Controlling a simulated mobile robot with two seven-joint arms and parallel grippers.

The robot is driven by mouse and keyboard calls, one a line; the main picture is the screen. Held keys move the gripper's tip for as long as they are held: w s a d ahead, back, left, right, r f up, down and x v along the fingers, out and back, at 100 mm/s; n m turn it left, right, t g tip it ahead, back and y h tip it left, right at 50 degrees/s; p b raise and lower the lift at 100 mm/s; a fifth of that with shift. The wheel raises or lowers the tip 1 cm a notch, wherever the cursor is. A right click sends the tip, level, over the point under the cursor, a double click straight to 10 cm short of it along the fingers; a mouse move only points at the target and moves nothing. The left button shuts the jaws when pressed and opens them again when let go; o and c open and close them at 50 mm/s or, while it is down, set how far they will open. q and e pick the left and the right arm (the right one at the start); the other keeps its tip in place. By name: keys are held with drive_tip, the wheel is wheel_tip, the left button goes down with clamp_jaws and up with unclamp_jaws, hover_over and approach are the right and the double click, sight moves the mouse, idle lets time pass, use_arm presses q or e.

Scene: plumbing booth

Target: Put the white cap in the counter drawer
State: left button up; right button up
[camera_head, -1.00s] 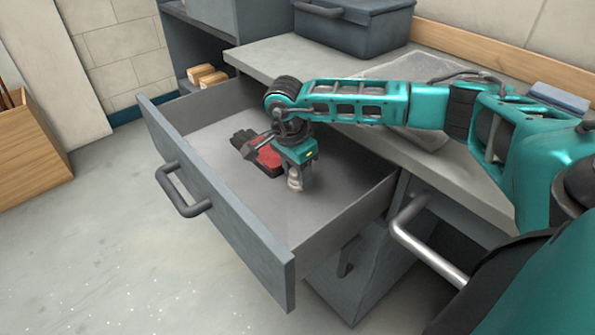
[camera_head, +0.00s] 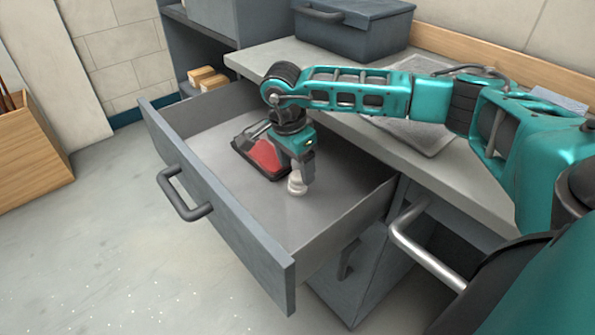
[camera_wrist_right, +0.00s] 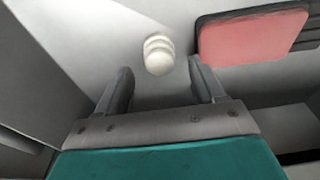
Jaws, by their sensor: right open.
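The white cap (camera_head: 296,184) is inside the open counter drawer (camera_head: 222,238), just below my right gripper (camera_head: 300,170). It also shows in the right wrist view (camera_wrist_right: 158,54), on the grey drawer floor, ahead of and between the two fingers. My right gripper (camera_wrist_right: 160,85) points down into the drawer with its fingers apart; the cap looks clear of both fingers. The cap's exact contact with the floor is hard to tell in the head view. My left gripper is not in view.
A red and black item (camera_head: 262,156) lies in the drawer beside the gripper and shows red in the right wrist view (camera_wrist_right: 250,36). The drawer front carries a handle (camera_head: 184,193). The countertop (camera_head: 290,60) holds a dark toolbox (camera_head: 352,27). The drawer's near floor is clear.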

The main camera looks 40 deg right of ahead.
sight(291, 182)
wheel_tip(291, 182, up, 8)
drive_tip(key=a+p, duration=0.1)
drive_tip(key=shift+a, duration=0.15)
drive_tip(key=shift+r, duration=0.15)
idle(0.3)
